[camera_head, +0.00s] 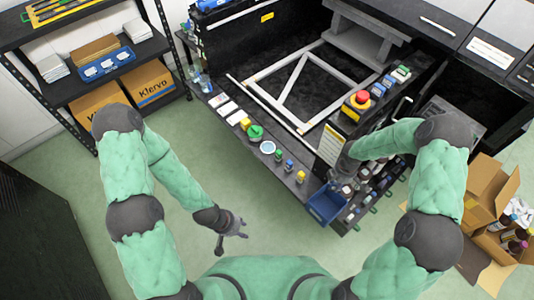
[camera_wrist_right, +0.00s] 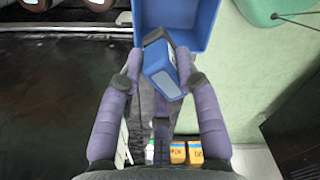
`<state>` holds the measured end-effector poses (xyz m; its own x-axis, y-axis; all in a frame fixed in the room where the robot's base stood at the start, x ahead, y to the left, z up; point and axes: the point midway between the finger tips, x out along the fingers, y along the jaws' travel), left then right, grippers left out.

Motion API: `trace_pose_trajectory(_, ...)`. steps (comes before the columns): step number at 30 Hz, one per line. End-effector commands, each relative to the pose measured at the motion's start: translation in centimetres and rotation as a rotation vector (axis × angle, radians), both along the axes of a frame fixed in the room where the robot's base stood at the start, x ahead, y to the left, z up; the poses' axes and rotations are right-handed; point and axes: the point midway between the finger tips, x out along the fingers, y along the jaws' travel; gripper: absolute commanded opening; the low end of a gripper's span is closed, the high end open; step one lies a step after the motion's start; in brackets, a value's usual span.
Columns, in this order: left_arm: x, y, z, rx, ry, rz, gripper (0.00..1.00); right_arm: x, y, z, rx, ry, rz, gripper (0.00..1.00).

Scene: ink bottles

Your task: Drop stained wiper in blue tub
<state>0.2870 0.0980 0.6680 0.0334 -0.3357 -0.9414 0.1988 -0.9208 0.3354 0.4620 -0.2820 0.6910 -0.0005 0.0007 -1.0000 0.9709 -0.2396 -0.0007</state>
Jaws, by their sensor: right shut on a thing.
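The blue tub (camera_head: 323,205) stands at the front corner of the dark bench. In the right wrist view the tub (camera_wrist_right: 208,20) is at the top, just past my fingertips. My right gripper (camera_wrist_right: 158,70) is shut on a blue, block-like thing with a dark edge and a pale patch, which looks like the stained wiper (camera_wrist_right: 160,66). The wiper is tilted and overlaps the tub's near side in that view; its height above the tub is unclear. In the head view my forearm hides most of the grip. My left gripper (camera_head: 233,232) is open and empty over the floor.
Small bottles and jars line the bench's front edge, including a green-capped jar (camera_head: 254,132). A red emergency button (camera_head: 361,97) rises beside the grey frame (camera_head: 297,88). Open cardboard boxes (camera_head: 490,195) stand at the right.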

Motion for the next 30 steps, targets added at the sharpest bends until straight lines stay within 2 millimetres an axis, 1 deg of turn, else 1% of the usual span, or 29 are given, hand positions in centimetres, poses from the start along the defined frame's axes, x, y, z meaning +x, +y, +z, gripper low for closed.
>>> trace_pose_trajectory(5, 0.0, 0.0, -0.9, 0.0, 0.0, 0.0, 0.4, 0.0, 0.0, -1.1, 0.0, 0.0, 0.002, 0.02)
trace_pose_trajectory(15, 0.0, 0.0, -3.9, 0.0, 0.0, 0.0, 0.4, 0.0, 0.0, -4.8, 0.0, 0.0, -0.001, 0.02)
trace_pose_trajectory(18, 0.0, 0.0, -4.5, 0.0, 0.0, 0.0, 0.4, 0.0, 0.0, -5.6, 0.0, 0.0, -0.001, 0.02)
trace_pose_trajectory(22, 0.0, 0.0, -4.8, 0.0, 0.0, 0.0, 0.4, 0.0, 0.0, -6.0, 0.0, -0.001, 0.0, 0.02)
trace_pose_trajectory(29, 0.0, 0.0, -4.7, 0.0, 0.0, 0.0, 0.4, 0.0, 0.0, -5.9, 0.0, -0.001, 0.0, 0.02)
trace_pose_trajectory(30, 0.0, 0.0, -4.7, 0.0, 0.0, 0.0, 0.4, 0.0, 0.0, -5.9, 0.0, -0.001, 0.0, 0.42)
